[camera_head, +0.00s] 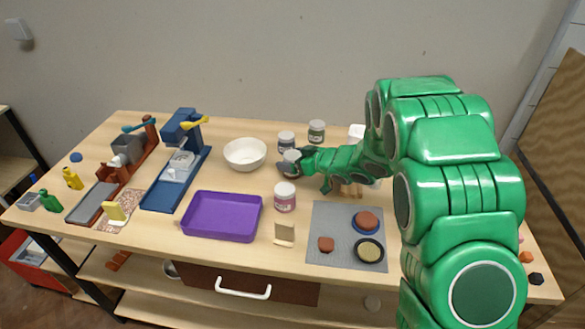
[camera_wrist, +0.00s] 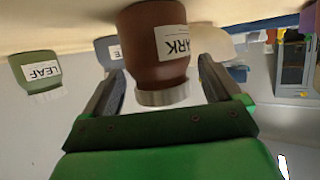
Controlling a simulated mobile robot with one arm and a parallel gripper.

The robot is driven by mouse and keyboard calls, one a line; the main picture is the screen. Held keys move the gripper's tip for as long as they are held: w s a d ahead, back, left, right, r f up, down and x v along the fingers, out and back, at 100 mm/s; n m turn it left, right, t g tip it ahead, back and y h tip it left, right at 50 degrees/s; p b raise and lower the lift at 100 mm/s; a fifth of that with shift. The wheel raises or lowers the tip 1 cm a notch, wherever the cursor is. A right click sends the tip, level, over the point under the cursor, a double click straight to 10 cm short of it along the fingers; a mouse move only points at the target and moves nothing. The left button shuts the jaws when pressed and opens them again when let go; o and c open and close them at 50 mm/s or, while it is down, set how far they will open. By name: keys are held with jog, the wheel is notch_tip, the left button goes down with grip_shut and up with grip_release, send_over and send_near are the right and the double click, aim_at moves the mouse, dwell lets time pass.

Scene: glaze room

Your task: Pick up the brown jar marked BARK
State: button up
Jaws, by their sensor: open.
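The brown jar marked BARK (camera_wrist: 157,62) shows large and upside down in the wrist view, with "ARK" readable on its white label and a pale lid. My gripper (camera_wrist: 161,76) is open, with one finger on each side of this jar. A gap shows between the jar and at least the right finger; contact on the left is unclear. In the head view my gripper (camera_head: 289,167) reaches in from the right at the jar's place. Only a pale lid (camera_head: 292,155) shows there, the jar's body mostly hidden by my gripper.
A green LEAF jar (camera_wrist: 38,72) and a blue-grey jar (camera_wrist: 110,50) stand close by. A white bowl (camera_head: 245,154) is left of my gripper. A pink-labelled jar (camera_head: 285,197) and a purple tray (camera_head: 222,216) are nearer the front. A grey mat (camera_head: 330,215) holds small items.

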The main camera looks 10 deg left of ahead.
jog(key=shift+x, duration=0.95)
jog(key=shift+f, duration=0.1)
jog(key=c, duration=1.2)
jog(key=shift+o, duration=0.2)
